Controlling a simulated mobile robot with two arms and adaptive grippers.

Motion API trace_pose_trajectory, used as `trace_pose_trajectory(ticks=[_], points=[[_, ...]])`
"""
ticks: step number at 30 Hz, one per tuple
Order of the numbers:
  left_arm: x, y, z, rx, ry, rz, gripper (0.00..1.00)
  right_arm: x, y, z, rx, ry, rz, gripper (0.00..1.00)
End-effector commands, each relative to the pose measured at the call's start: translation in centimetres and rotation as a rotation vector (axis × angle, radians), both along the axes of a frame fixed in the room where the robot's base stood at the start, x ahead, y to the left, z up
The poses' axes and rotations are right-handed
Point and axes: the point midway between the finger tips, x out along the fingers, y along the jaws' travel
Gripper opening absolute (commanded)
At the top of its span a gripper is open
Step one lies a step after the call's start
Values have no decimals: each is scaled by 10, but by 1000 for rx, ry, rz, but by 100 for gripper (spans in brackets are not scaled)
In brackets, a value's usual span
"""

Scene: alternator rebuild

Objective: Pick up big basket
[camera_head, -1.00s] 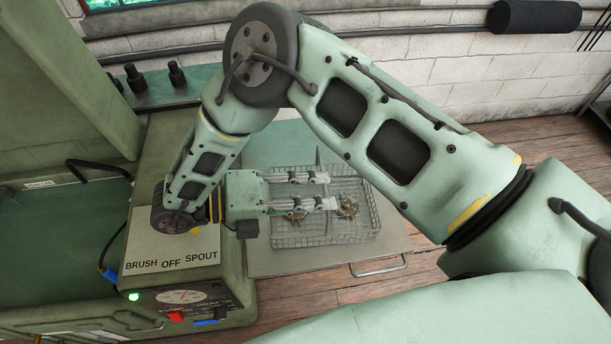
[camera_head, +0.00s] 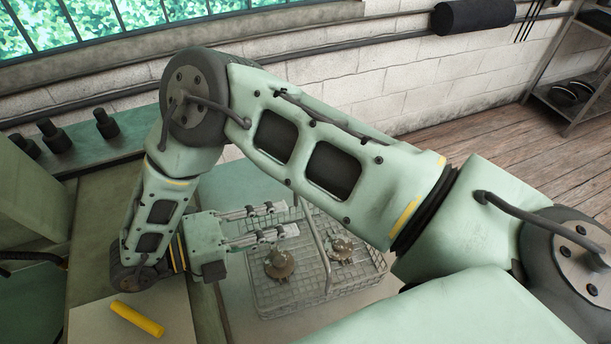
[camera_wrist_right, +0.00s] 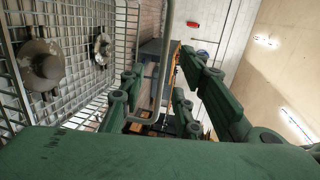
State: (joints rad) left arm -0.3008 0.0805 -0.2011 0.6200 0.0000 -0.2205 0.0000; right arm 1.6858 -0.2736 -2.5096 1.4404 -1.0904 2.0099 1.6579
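The big basket (camera_head: 262,300) is a wire mesh basket with an upright handle (camera_head: 318,245) across its middle. It holds two brownish metal parts, one (camera_head: 280,262) left of the handle and one (camera_head: 341,248) right of it. My right gripper (camera_head: 291,218) is over the basket's far left part, its fingers apart and its tips just left of the handle. In the right wrist view, the basket (camera_wrist_right: 75,95) is at the left, and the handle (camera_wrist_right: 163,75) runs down toward the space between my open fingers. I cannot tell whether they touch it. My left gripper is out of view.
The basket rests on a pale surface beside a greenish bench. A yellow cylinder (camera_head: 137,318) lies on a pale plate at the lower left. Dark fittings (camera_head: 106,124) stand on a ledge at the back left. A shelf (camera_head: 570,95) stands far right, with open wooden floor before it.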

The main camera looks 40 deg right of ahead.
Motion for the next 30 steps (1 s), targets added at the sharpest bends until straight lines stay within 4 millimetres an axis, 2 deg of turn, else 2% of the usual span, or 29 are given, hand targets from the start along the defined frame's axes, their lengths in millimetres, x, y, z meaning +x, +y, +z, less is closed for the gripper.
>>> trace_pose_trajectory(ticks=[3,8,13,18,26,30], points=[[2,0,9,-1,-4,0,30,-4,-13,1,1,3,-2,30],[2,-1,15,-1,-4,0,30,-6,-21,0,1,1,-3,30],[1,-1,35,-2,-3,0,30,-14,-46,-1,1,5,-4,30],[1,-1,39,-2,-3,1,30,-16,-63,-8,1,0,-2,30],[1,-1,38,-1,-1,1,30,-16,-65,-10,1,-1,0,30],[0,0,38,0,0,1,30,-16,-65,-10,1,-1,0,18]])
